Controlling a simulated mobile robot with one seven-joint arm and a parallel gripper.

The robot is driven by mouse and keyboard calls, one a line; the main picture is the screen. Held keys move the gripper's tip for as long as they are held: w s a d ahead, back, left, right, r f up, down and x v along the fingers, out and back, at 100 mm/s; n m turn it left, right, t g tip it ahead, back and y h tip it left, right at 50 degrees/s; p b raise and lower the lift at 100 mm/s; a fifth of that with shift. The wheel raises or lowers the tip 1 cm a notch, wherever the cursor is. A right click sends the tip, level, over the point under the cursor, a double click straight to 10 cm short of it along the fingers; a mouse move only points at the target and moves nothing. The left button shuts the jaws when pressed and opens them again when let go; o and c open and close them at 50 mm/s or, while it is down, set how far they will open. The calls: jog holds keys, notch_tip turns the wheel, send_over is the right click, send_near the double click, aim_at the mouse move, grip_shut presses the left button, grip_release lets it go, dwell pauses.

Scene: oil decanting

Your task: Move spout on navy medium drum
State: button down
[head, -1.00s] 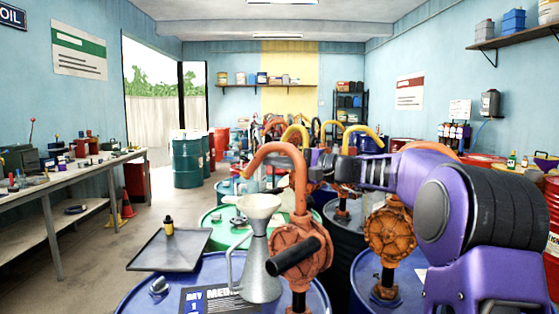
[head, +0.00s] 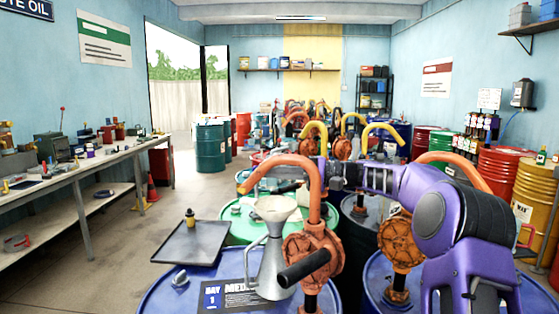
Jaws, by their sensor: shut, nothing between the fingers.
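The navy medium drum (head: 165,300) stands at the bottom centre of the head view, with a label (head: 232,296) on its lid reading "DAY 1" and part of another word. Its rusty orange pump (head: 313,250) rises from the lid, with a black handle toward me. The orange curved spout (head: 283,161) arches from the pump's top, its open end to the left over the green drum. My gripper (head: 327,173) is at the end of the purple arm, just right of and behind the spout's upright part. It is shut and partly hidden; I cannot tell whether it touches the spout.
A metal can with a funnel (head: 276,260) stands on the drum lid beside the pump. A green drum (head: 236,227) and a dark tray (head: 184,255) with a small bottle lie behind and left. Another blue drum pump (head: 400,240) is close on the right.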

jog(key=shift+s+a+r+n+g+p, duration=0.1)
jog(key=shift+s+a+n+g+p, duration=0.2)
jog(key=shift+s+n+g+p, duration=0.35)
jog(key=shift+w+g, duration=0.15)
jog(key=shift+g, duration=0.2)
